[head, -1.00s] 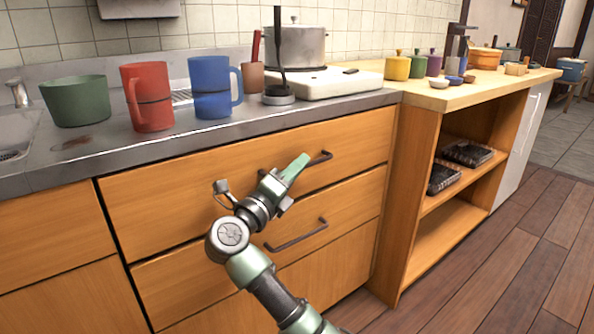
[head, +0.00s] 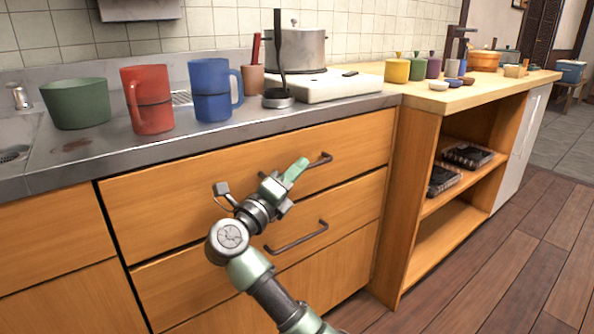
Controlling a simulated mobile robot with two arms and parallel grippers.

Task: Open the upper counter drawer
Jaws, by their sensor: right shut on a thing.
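The upper counter drawer (head: 160,202) has a wide orange wood front below the steel counter and looks closed. Its dark bar handle (head: 325,158) shows at the right end; the rest is behind my gripper. My right gripper (head: 297,172), with pale green fingers, is at this handle and shut on it. The fingers hide the exact contact. My left gripper is not in view.
A second drawer with its own dark handle (head: 297,238) is just below. A green bowl (head: 76,103), red mug (head: 147,99), blue mug (head: 213,88) and pot (head: 303,48) stand on the counter. An open shelf unit (head: 412,195) adjoins at right.

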